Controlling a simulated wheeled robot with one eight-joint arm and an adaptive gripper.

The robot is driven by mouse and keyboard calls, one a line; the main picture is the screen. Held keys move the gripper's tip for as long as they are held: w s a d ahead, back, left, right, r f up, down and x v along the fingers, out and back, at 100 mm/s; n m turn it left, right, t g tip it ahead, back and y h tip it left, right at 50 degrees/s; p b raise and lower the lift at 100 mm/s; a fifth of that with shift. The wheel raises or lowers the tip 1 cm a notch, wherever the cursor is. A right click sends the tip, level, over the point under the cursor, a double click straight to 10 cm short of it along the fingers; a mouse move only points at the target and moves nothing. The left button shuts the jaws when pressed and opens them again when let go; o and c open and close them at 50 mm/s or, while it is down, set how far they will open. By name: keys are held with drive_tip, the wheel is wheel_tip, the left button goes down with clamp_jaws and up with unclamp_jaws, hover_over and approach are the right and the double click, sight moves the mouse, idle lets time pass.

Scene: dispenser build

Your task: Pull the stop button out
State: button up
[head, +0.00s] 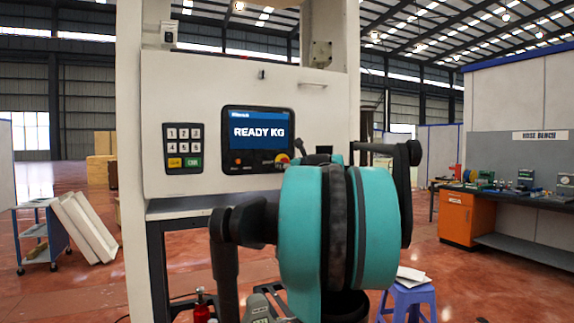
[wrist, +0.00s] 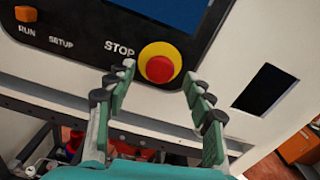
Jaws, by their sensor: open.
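The stop button (wrist: 160,67) is a round red knob on a yellow ring, beside the word STOP on the black control panel. In the wrist view, my gripper (wrist: 160,80) is open, with one finger on each side of the button's lower part. I cannot tell whether either finger touches it. In the head view the button (head: 283,159) shows small at the panel's lower right, just above my teal arm. My gripper is mostly hidden behind the arm there; a dark part of it shows near the button.
An orange RUN switch (wrist: 26,14) sits left of the button. A dark opening (wrist: 263,91) is in the white face to the right. A dark frame with clutter lies below the panel.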

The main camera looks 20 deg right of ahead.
drive_tip(key=s, duration=1)
drive_tip(key=shift+s+d, duration=0.15)
drive_tip(key=s+a+f+n+g+y, duration=0.1)
drive_tip(key=s+a+f+n+g, duration=0.15)
drive_tip(key=a+f+n, duration=0.6)
drive_tip(key=s+a+f+n+g+y, duration=0.1)
drive_tip(key=a+f+n+g+y, duration=0.25)
drive_tip(key=f, duration=0.85)
drive_tip(key=s+a+f+n+g, duration=0.1)
drive_tip(key=a+f+n+g, duration=0.1)
drive_tip(key=a+f+n, duration=0.55)
drive_tip(key=s+a+f+n+g+h, duration=0.1)
drive_tip(key=s+f+n+g+h, duration=0.1)
drive_tip(key=s+f+n, duration=0.5)
drive_tip(key=s+a+f+n+g+h, duration=0.1)
drive_tip(key=s+f+n+g+h, duration=0.2)
drive_tip(key=s+f+n, duration=0.4)
drive_tip(key=s+f, duration=0.3)
drive_tip(key=f, duration=0.4)
drive_tip(key=s+f, duration=0.3)
drive_tip(key=f, duration=0.3)
drive_tip(key=shift+s+f+g, duration=0.3)
drive_tip(key=shift+f+g, duration=0.05)
drive_tip(key=shift+g, duration=0.05)
drive_tip(key=shift+w, duration=0.1)
